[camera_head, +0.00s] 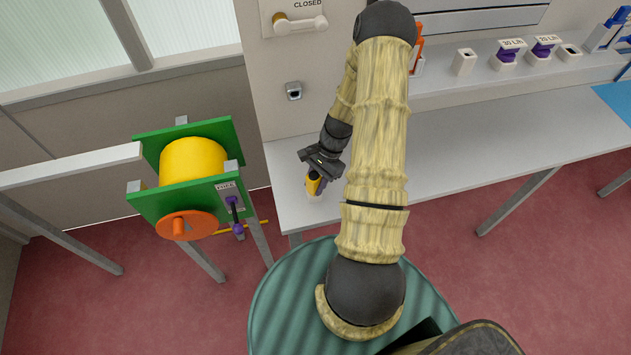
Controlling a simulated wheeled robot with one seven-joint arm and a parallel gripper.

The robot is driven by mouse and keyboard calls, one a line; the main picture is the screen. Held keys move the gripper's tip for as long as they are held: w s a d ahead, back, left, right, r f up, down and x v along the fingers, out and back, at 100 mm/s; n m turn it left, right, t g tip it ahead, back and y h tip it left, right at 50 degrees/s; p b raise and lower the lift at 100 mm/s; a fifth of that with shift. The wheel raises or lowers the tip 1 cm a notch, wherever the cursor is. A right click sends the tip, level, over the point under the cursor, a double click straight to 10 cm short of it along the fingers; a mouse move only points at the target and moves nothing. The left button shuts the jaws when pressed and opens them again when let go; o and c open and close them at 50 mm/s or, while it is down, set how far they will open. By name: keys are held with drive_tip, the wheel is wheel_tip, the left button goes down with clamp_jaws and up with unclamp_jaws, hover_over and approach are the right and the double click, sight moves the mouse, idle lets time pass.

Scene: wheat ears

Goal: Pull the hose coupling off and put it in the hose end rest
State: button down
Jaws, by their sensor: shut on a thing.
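My gripper (319,172) is low over the left end of the grey bench, with its jaws shut on a small yellow-orange and dark piece (315,185), which looks like the hose coupling. A pale, cup-like holder (312,194) shows just under and around the piece; it may be the hose end rest. I cannot tell whether the piece sits inside it or just above it. My gripper hides part of both. The hose reel (193,162), with a yellow drum between green plates and an orange crank disc, stands left of the bench.
A lever (234,214) with purple parts is on the reel's front. A wall valve (300,23) is marked CLOSED, with a small metal wall fitting (293,91) below. Labelled holders (508,56) line the back shelf. The bench (470,165) is clear right of my arm.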

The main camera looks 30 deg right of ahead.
drive_tip(key=shift+f, duration=0.15)
drive_tip(key=c, duration=1)
unclamp_jaws()
drive_tip(key=shift+o, duration=0.2)
drive_tip(key=b+v, duration=0.3)
drive_tip(key=v, duration=1.4)
drive_tip(key=shift+b, duration=0.4)
drive_tip(key=s+a+r+n+t+h, duration=0.2)
drive_tip(key=s+a+r+n, duration=0.1)
drive_tip(key=a+n, duration=0.4)
drive_tip(key=s+a+r+n+t+h, duration=0.1)
drive_tip(key=s+a+r+n+h, duration=0.2)
drive_tip(key=s+a+n, duration=0.2)
drive_tip(key=a+n, duration=0.3)
drive_tip(key=a, duration=0.4)
drive_tip(key=shift+a+r+t, duration=0.25)
drive_tip(key=shift+r+t, duration=0.15)
